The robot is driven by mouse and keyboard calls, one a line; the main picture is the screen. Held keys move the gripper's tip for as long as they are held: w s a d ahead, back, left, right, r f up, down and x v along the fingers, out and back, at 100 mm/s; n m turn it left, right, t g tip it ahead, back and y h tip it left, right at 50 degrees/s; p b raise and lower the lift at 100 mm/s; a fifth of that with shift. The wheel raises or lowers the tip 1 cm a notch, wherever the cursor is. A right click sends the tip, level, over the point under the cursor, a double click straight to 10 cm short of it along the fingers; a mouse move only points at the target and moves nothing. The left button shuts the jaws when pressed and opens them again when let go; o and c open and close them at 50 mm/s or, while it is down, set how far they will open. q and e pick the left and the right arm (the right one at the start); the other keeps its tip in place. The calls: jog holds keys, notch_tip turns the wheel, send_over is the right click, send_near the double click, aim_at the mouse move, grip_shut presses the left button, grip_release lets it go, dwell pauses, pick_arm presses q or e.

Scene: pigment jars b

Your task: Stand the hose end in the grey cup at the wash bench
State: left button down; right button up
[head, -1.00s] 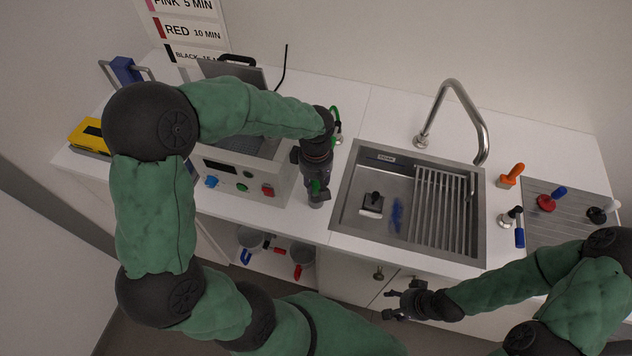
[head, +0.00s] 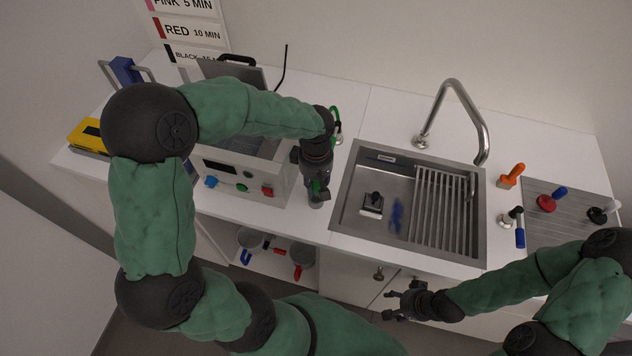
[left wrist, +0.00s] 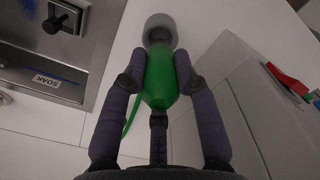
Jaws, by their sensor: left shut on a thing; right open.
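My left gripper (head: 318,188) is shut on the green hose end (left wrist: 160,78), between the sink and the control box. The grey cup (left wrist: 158,20) is just beyond the fingertips in the left wrist view. The far tip of the hose end overlaps the cup's opening there; I cannot tell how deep it sits. In the head view the cup (head: 319,204) shows only as a small grey shape below the gripper, mostly hidden. The thin green hose (head: 335,115) runs behind the gripper. My right gripper (head: 405,302) is open and empty in front of the bench.
The sink (head: 345,215) with a rack and a curved tap (head: 468,105) is right of the left gripper. The control box (head: 225,178) with coloured knobs is close on its left. Handled stamps, one of them orange (head: 512,175), stand at the right. Mugs (head: 302,255) sit on a lower shelf.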

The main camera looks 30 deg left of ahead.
aim_at(316, 191)
pick_arm(q)
jog(key=shift+f+b, duration=1.85)
jog(key=shift+f, duration=0.25)
dwell(0.4)
jog(key=c, duration=0.9)
grip_release()
notch_tip(316, 191, up, 12)
jog(key=shift+r, duration=0.1)
